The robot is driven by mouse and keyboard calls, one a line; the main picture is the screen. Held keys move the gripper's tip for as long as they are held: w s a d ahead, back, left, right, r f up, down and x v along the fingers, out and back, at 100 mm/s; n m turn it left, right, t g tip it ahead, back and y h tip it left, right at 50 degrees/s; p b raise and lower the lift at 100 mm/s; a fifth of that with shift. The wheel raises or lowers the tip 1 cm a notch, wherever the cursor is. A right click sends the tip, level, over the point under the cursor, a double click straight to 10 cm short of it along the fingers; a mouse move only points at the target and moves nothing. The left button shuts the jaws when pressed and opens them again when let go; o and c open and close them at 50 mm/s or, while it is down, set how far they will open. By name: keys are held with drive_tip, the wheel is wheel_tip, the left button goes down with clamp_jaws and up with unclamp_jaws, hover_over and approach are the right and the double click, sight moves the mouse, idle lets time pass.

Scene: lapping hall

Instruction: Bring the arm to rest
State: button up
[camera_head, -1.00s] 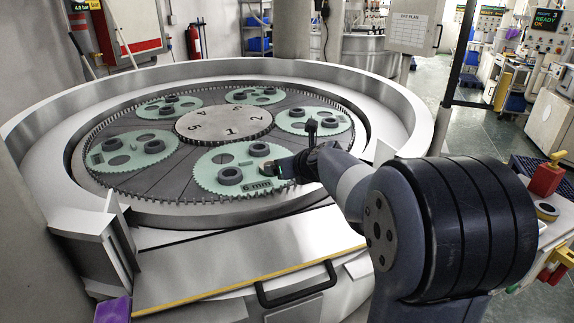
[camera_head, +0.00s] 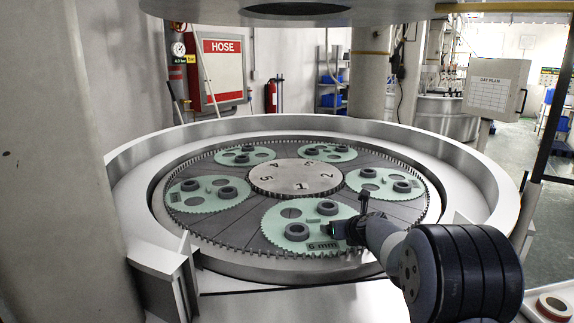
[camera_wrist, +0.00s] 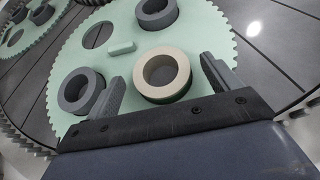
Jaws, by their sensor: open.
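My arm reaches over the round lapping machine, and my gripper (camera_head: 340,229) is low at the front green carrier (camera_head: 275,228) marked 6 mm. In the wrist view, the two grey fingers of my gripper (camera_wrist: 162,74) are apart. A ring with a beige top and green lower side (camera_wrist: 144,78) sits on the carrier between them, with gaps visible at the fingers. Two dark grey rings, one on the left (camera_wrist: 68,92) and one at the top (camera_wrist: 146,14), and a small green block (camera_wrist: 122,48) are on the same carrier. The head view mostly hides the beige ring behind my gripper.
The numbered centre hub (camera_head: 297,178) and several other green carriers with dark rings surround the work area. A raised pale rim (camera_head: 135,190) encloses the plate. A large round grey part (camera_head: 290,12) hangs overhead. A wide column (camera_head: 50,170) stands at left.

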drive_tip(key=shift+w+a+f, duration=0.1)
drive_tip(key=shift+w+f, duration=0.4)
drive_tip(key=shift+f, duration=0.05)
drive_tip(key=shift+r+p, duration=0.45)
drive_tip(key=shift+r, duration=1.05)
drive_tip(key=shift+s, duration=0.1)
